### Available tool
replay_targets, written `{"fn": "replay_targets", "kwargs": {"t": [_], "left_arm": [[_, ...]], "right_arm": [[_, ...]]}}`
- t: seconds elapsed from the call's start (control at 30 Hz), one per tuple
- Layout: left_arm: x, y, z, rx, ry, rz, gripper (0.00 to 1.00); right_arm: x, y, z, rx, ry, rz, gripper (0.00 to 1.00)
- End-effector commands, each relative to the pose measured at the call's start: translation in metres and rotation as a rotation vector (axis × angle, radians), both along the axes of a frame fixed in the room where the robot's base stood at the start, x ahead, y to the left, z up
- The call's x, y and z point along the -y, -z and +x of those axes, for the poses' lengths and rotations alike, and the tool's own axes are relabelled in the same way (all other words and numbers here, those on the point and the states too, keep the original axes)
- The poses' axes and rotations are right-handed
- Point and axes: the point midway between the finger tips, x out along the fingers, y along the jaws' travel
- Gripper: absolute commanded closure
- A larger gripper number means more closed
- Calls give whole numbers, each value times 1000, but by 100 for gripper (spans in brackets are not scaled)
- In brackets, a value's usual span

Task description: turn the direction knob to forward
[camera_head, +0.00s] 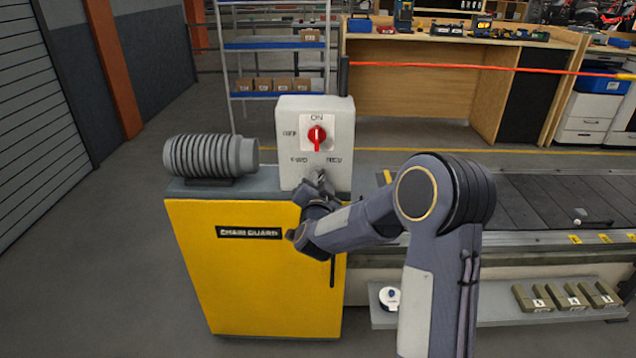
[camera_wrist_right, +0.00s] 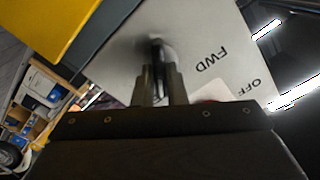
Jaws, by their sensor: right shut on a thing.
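The grey control box (camera_head: 287,170) stands on the yellow chain guard cabinet. Its lower part has FWD marked at left and REV at right, with the direction knob between them. My right gripper (camera_head: 319,178) reaches the box from below and covers most of that knob in the head view. In the right wrist view, the dark knob (camera_wrist_right: 157,44) sits between the tips of my right gripper (camera_wrist_right: 158,72), which is shut on it. The FWD label (camera_wrist_right: 210,62) shows beside it. Which way the knob points I cannot tell. My left gripper is out of view.
A red rotary switch (camera_head: 317,138) sits above the knob, below an ON label. A ribbed grey motor (camera_head: 210,156) lies left of the box on the yellow cabinet (camera_head: 260,280). The dark slat conveyor (camera_head: 545,203) extends right, with a lower shelf beneath.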

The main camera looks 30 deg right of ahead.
Motion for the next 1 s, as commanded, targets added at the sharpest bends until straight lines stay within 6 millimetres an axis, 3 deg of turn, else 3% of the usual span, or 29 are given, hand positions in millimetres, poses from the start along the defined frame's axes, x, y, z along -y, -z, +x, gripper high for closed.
{"fn": "replay_targets", "kwargs": {"t": [1.0], "left_arm": [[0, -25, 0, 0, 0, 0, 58]], "right_arm": [[-5, -3, 2, -462, -1, -751, 100]]}}
